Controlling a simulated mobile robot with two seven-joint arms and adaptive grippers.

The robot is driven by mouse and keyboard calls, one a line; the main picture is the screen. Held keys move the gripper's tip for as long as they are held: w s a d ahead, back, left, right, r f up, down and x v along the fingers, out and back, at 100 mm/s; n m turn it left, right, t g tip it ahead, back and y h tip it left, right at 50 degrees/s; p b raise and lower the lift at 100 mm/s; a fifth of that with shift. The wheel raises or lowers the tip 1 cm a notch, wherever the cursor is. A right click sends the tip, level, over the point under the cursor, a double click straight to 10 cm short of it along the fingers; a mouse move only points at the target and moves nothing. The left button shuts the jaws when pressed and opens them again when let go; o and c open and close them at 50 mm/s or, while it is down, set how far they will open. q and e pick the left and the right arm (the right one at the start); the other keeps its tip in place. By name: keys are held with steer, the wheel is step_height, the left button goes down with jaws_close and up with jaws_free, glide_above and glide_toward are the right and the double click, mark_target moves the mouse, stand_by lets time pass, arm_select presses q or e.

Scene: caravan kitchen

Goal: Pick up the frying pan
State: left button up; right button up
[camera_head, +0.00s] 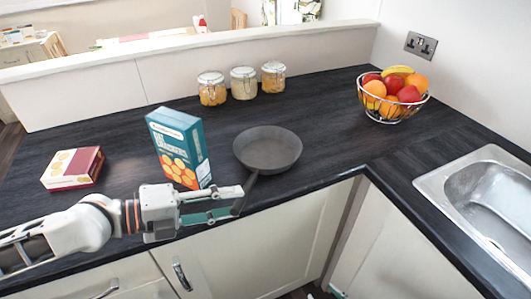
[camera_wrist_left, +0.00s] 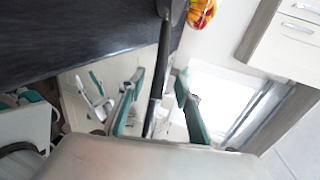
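The dark grey frying pan (camera_head: 268,148) stands on the black worktop near its front edge. Its handle (camera_head: 249,186) points towards me over the edge. My left gripper (camera_head: 238,203) is at the handle, just in front of the worktop. In the left wrist view the handle (camera_wrist_left: 160,62) runs between the two fingers of my left gripper (camera_wrist_left: 161,78). Gaps show on both sides of the handle, so the fingers are open around it. A piece of the pan (camera_wrist_left: 176,10) shows at the top of that view. My right gripper is not in view.
A blue cereal box (camera_head: 177,148) stands close left of the pan, behind my left gripper. A red and white box (camera_head: 73,168) lies further left. Several jars, three in a row (camera_head: 243,83), stand at the back. A wire fruit bowl (camera_head: 393,95) and a sink (camera_head: 485,205) are right.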

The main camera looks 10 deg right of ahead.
arm_select(q)
steer(key=shift+w+d+f, duration=0.1)
steer(key=shift+d+f, duration=0.05)
steer(key=shift+d, duration=0.15)
jaws_close()
steer(key=shift+r, duration=0.25)
